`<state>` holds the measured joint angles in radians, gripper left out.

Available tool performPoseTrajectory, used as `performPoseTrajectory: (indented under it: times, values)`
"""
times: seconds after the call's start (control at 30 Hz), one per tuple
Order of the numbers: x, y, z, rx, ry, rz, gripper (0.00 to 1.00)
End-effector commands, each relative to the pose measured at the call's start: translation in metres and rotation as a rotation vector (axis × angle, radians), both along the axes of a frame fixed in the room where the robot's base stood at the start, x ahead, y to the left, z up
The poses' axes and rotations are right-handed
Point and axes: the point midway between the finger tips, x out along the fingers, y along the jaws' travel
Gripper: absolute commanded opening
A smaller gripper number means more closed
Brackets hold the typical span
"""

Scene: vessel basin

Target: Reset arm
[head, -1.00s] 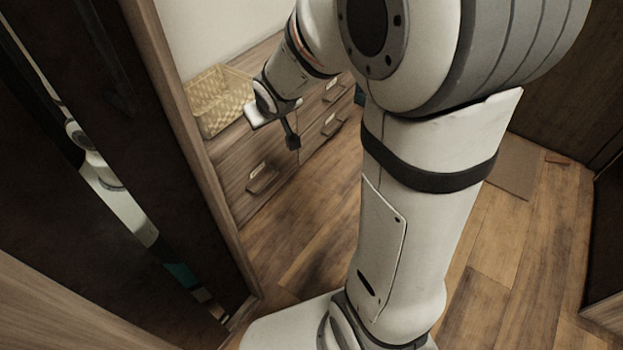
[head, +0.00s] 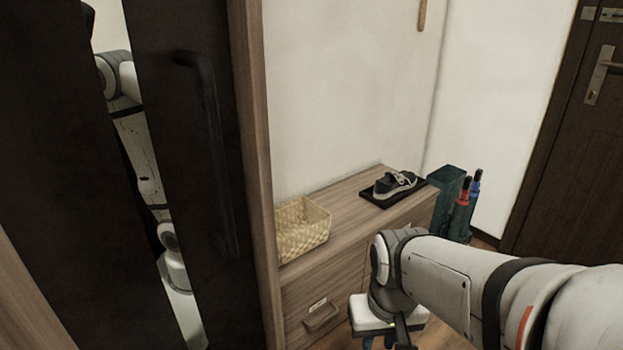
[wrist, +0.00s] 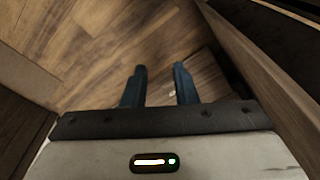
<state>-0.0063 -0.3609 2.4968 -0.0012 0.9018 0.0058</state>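My gripper (wrist: 157,85) points down toward the wooden floor (wrist: 90,60) in the wrist view. In the head view my arm reaches in from the lower right. The gripper end (head: 377,340) is at the bottom edge, in front of the drawer cabinet (head: 345,215), and its fingertips are partly cut off there. It holds nothing that I can see.
A woven basket (head: 303,228) and a shoe (head: 394,184) on a black tray (head: 372,202) stand on the cabinet. An umbrella stand (head: 447,190) is beyond it. A dark door with a handle (head: 205,130) and a mirror strip is close at left.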

Motion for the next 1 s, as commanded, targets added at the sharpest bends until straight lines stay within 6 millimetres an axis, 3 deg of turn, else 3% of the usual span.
performPoseTrajectory:
  times: [0.03, 0.1, 0.7, 0.83, 1.0]
  values:
    - [0.001, 0.001, 0.03, -0.001, -0.005, 0.002, 0.25]
    - [0.003, 0.001, 0.055, -0.003, -0.011, 0.005, 0.25]
    - [-0.001, 0.0, 0.258, -0.004, -0.087, 0.004, 0.25]
    - [-0.003, -0.001, 0.291, -0.003, -0.103, 0.002, 0.25]
    - [-0.005, -0.002, 0.312, -0.003, -0.114, 0.002, 0.25]
